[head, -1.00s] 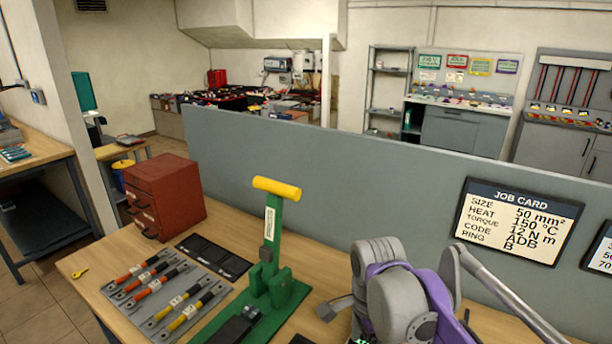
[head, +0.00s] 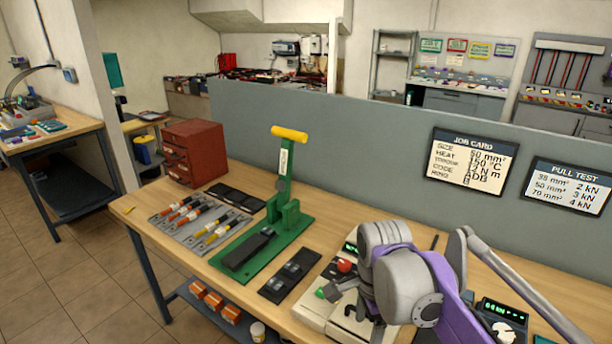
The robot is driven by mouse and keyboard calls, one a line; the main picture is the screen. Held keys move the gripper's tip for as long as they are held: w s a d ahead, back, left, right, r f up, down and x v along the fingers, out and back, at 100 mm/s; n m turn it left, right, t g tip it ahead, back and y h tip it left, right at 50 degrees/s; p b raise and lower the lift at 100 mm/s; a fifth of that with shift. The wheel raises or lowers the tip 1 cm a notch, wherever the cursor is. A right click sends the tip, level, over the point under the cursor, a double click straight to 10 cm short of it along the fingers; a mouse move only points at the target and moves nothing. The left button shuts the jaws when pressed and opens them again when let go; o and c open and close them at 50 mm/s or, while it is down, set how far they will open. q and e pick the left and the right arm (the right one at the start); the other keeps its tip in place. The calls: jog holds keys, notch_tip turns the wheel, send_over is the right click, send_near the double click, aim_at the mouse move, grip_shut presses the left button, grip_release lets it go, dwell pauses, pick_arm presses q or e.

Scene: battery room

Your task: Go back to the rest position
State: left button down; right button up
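My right arm comes in from the lower right, with grey joints and a purple link, over the right part of the workbench (head: 335,248). Its gripper (head: 345,289) shows only as a small grey part, mostly hidden behind the wrist, above a pale machine (head: 320,312) with a red knob. I cannot tell whether its fingers are apart or whether it holds anything. My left gripper is out of view.
A green press with a yellow handle (head: 289,134) stands mid-bench. Left of it are a rack of cables (head: 182,236) and a red drawer cabinet (head: 207,149). A grey partition (head: 370,150) closes the bench's back. Open floor (head: 80,290) lies at left.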

jog(key=s+d+f+n+t, duration=0.2)
jog(key=s+d+f+n, duration=0.1)
jog(key=s+f+n, duration=0.2)
jog(key=s+d+f+n+t, duration=0.2)
jog(key=s+f+n, duration=0.4)
jog(key=s+n, duration=0.4)
jog(key=shift+d+f+n+t+p, duration=0.25)
jog(key=shift+d+n+t+p, duration=0.2)
jog(key=shift+t, duration=0.25)
jog(key=shift+s, duration=0.1)
dwell(0.6)
